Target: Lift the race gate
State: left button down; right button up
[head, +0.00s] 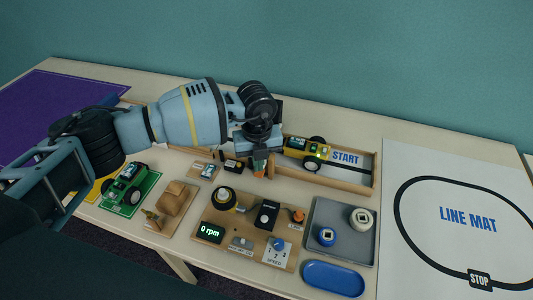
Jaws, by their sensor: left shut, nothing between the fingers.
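The wooden race track (330,182) lies along the back of the table, with a white START panel (345,158) at its right end. A yellow and green car (307,150) stands on it, left of the panel. A small upright wooden piece (271,165) at the track's front edge, just left of the car, may be part of the race gate. My left gripper (259,168) points down right beside this piece, shut and empty. Whether it touches the piece I cannot tell. My left arm and wrist hide the track's middle and much of the gate area. My right gripper is not in view.
In front are a motor board (225,255) reading 0 rpm, a grey tray (345,218) with wheels, and a blue dish (333,278). A line mat (465,250) covers the right side.

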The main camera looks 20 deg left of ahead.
pick_arm(q)
jog(key=shift+f, duration=0.1)
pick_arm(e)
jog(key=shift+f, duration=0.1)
